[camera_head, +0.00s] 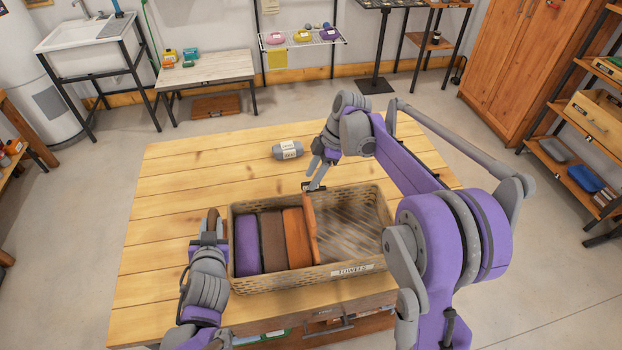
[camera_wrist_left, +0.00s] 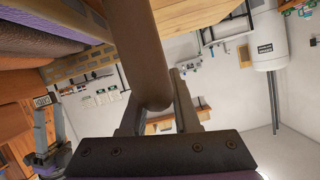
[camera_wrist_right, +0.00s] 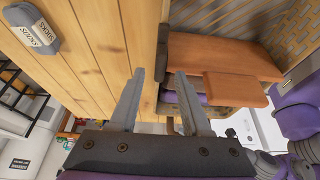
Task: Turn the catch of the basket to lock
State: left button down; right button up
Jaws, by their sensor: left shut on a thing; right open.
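The wicker basket (camera_head: 350,271), labelled TOWELS, sits on the wooden table. Purple, brown and orange folded towels (camera_head: 272,240) fill its left part, beside a thin upright orange-brown panel (camera_head: 310,228). My left gripper (camera_head: 211,232) is shut on a brown rounded handle (camera_wrist_left: 146,60) at the basket's left side. My right gripper (camera_head: 317,172) is open and empty above the basket's back rim. A small dark piece (camera_head: 314,187), perhaps the catch, lies just below its fingertips; it also shows in the right wrist view (camera_wrist_right: 162,50). Its exact turn is too small to tell.
A grey bundle labelled SOCKS (camera_head: 287,149) lies on the table (camera_head: 190,165) behind the basket. The basket's right part is empty. A drawer front with a handle (camera_head: 328,327) shows below the basket.

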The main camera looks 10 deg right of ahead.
jog(key=shift+x, duration=0.85)
jog(key=shift+c, duration=0.3)
grip_shut()
